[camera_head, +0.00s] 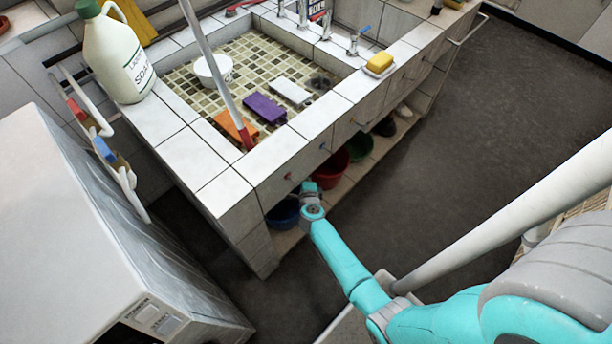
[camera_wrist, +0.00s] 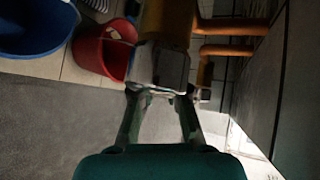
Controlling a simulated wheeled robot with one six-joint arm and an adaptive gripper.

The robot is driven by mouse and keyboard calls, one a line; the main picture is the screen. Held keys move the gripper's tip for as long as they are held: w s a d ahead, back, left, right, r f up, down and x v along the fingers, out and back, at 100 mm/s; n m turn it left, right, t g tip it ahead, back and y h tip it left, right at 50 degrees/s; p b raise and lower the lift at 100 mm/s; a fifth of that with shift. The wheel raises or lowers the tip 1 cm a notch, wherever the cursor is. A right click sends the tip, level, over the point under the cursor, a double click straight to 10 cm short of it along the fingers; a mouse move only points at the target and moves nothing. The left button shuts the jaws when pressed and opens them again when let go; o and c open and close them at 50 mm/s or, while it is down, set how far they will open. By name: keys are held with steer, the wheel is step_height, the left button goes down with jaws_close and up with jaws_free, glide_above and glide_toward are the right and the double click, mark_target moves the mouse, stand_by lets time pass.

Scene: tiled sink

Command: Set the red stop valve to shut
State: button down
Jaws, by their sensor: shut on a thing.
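A red handle (camera_head: 75,108) sits on white pipes at the left, with a blue handle (camera_head: 103,150) beside it. A small red spot (camera_head: 287,176) also shows on the tiled sink front. I cannot tell which of these is the task's red stop valve. My gripper (camera_head: 311,190) is low at the sink front, just right of the red spot and far from the red handle. In the wrist view, my gripper (camera_wrist: 163,93) is shut on a grey metallic block (camera_wrist: 158,68) with a dull orange body behind it. No red handle shows clearly there.
Orange pipes (camera_wrist: 235,48) run close behind my gripper.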

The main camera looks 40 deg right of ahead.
stand_by(0.3)
steer(key=c, duration=1.2)
jaws_free()
steer(key=s+a, duration=0.2)
steer(key=s, duration=0.1)
steer(key=s+a, duration=0.3)
steer(key=s, duration=0.1)
steer(key=s+a, duration=0.3)
steer(key=shift+s+a+r, duration=0.1)
steer(key=shift+s+r, duration=0.05)
steer(key=shift+r, duration=0.05)
